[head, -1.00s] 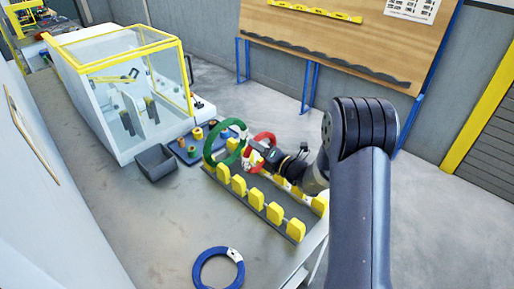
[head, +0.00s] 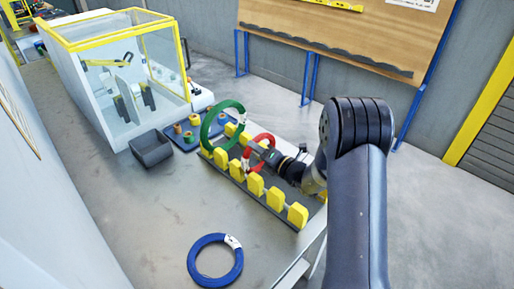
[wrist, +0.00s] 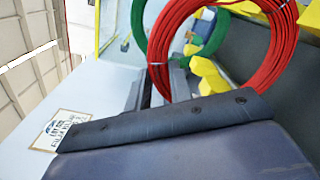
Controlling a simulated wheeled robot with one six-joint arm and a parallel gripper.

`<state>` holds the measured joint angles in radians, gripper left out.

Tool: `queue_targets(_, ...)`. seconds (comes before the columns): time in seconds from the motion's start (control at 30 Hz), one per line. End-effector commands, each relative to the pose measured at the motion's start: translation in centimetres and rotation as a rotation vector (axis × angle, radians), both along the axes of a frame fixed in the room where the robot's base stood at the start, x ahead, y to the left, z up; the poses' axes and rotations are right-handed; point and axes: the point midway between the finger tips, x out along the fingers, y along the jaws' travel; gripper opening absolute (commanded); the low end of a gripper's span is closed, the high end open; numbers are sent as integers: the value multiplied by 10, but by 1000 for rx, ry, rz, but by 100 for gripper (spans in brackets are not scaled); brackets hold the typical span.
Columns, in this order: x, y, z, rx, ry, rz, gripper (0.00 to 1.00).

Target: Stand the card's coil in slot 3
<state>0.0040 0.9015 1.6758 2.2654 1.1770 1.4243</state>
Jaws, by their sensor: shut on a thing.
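The red coil (head: 249,147) stands roughly upright at the yellow-post rack (head: 285,189), its lower edge between two front posts near the middle. My gripper (head: 266,158) is shut on its right side. In the wrist view the red coil (wrist: 284,50) fills the upper right, and the gripper tips are largely hidden. Whether the coil touches the rack base is unclear, and no slot numbers are readable. A green coil (head: 206,130) stands upright toward the rack's far end. A blue coil (head: 195,264) with a white tag lies flat on the table in front.
A grey bin (head: 151,149) and a blue tray (head: 180,141) with small spools sit beyond the rack. A clear enclosure with a yellow frame (head: 181,60) stands behind them. The rack's near posts (head: 297,215) hold no coil. The table left of the rack is mostly clear.

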Motion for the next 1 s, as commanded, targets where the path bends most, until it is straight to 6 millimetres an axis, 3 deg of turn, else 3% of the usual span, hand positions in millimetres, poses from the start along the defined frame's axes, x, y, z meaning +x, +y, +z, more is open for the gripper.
queue_targets(1.0, 0, 0, -11, 0, -3, 0, 0)
